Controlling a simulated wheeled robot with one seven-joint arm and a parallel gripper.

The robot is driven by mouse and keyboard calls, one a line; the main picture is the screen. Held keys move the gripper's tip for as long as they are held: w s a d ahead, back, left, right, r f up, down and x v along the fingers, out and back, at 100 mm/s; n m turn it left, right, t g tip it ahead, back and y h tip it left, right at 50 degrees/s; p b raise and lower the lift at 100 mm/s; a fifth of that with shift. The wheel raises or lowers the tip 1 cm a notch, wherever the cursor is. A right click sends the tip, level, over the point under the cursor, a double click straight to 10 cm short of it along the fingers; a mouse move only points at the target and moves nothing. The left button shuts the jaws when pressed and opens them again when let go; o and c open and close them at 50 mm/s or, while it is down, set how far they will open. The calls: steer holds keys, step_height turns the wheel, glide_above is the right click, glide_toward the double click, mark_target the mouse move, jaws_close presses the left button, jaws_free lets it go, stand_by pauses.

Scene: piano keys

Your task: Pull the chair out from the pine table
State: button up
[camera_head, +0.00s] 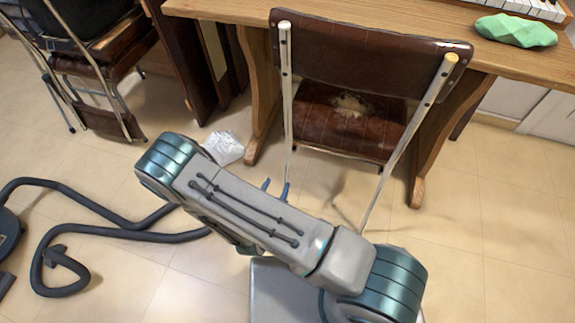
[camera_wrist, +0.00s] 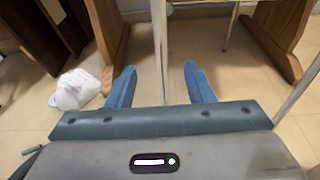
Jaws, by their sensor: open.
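The chair (camera_head: 370,50) has a brown leather-like backrest, a worn seat and pale metal legs. It stands at the pine table (camera_head: 235,12), its seat under the tabletop and its backrest towards me. My gripper (camera_head: 276,188) is low in front of the chair's left upright, partly hidden by my arm. In the wrist view the gripper (camera_wrist: 160,85) has its two blue fingers apart, with a metal chair leg (camera_wrist: 160,40) showing between them. I cannot tell how far beyond the fingertips the leg is. Nothing is seen gripped.
A crumpled white bag (camera_head: 223,147) lies on the floor left of the table leg. A dark hose (camera_head: 110,235) curls across the floor at left. Another chair (camera_head: 95,60) stands at upper left. A green lump (camera_head: 515,30) lies on the table. The floor at right is clear.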

steer(key=b+x, duration=0.2)
steer(key=x, duration=0.9)
steer(key=shift+w+d+b, duration=0.15)
steer(key=shift+w+b, duration=0.15)
steer(key=shift+w, duration=0.05)
jaws_close()
steer(key=shift+s+a+f+p, duration=0.15)
steer(key=shift+s+a, duration=0.2)
steer(key=shift+s, duration=0.4)
steer(key=shift+s+a+r+p, duration=0.1)
steer(key=shift+s+a, duration=0.2)
steer(key=shift+s, duration=0.5)
steer(key=shift+s+a+f+p, duration=0.15)
steer(key=shift+s+a, duration=0.2)
steer(key=shift+s, duration=0.4)
glide_toward(286, 166)
steer(key=shift+s+a+f, duration=1.3)
steer(key=shift+s+a, duration=0.05)
steer(key=shift+s, duration=2.1)
steer(key=shift+s+a+p, duration=0.15)
steer(key=shift+s+a, duration=0.05)
steer(key=shift+s, duration=0.6)
steer(key=shift+s+a+p, duration=0.15)
steer(key=shift+s+a, duration=0.05)
steer(key=shift+s, duration=0.55)
steer(key=c, duration=1)
jaws_free()
